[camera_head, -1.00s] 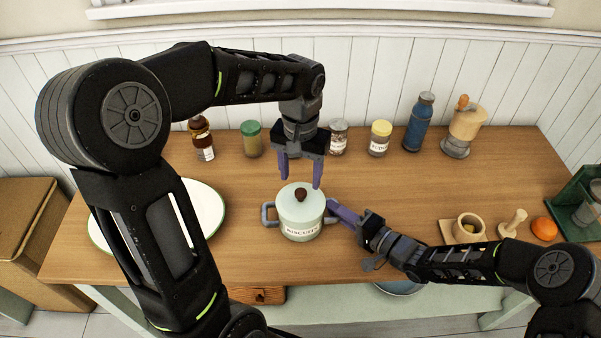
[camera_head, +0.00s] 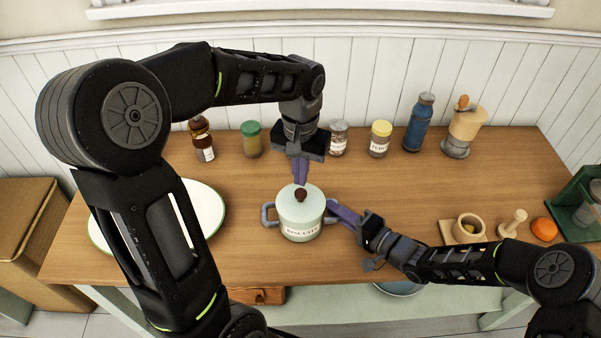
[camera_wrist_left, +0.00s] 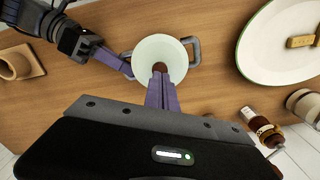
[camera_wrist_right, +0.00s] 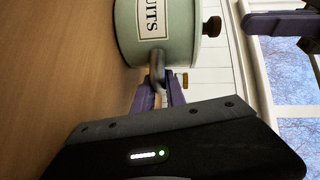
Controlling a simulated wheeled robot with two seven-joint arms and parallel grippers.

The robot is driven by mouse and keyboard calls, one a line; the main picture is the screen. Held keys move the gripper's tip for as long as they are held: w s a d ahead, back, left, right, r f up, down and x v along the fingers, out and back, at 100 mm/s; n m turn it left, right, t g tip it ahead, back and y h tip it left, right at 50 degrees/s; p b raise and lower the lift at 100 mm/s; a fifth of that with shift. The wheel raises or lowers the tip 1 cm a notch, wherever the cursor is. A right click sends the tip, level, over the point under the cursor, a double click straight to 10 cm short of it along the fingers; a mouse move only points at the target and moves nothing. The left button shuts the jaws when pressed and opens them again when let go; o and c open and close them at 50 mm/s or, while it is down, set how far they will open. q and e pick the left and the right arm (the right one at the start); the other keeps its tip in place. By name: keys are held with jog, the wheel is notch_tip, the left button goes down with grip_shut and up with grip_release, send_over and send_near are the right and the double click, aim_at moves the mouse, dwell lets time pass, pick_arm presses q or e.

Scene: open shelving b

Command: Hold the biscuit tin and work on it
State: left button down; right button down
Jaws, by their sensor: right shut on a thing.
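The biscuit tin (camera_head: 301,220) is a pale green pot with a BISCUITS label and two grey side handles, upright on the wooden table. Its lid (camera_head: 315,200) is on, with a dark brown knob (camera_head: 301,195). My right gripper (camera_head: 337,212) is shut on the tin's right handle; the grip also shows in the right wrist view (camera_wrist_right: 158,85). My left gripper (camera_head: 300,182) points down above the knob with its fingers together and empty. The right wrist view shows a gap between its fingertips (camera_wrist_right: 247,24) and the knob (camera_wrist_right: 211,26).
Several jars and bottles, including a blue bottle (camera_head: 418,122), and a grinder (camera_head: 463,130) line the table's back. A white plate (camera_head: 207,205) lies left. A mortar (camera_head: 469,229), a pestle (camera_head: 513,222) and an orange (camera_head: 543,228) are at right. Table around the tin is clear.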

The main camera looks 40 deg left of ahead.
aim_at(300, 192)
pick_arm(q)
jog(key=shift+f, duration=0.1)
dwell(0.6)
jog(key=shift+f, duration=1.5)
notch_tip(300, 192, up, 7)
dwell(0.8)
pick_arm(e)
jog(key=c, duration=1.3)
grip_release()
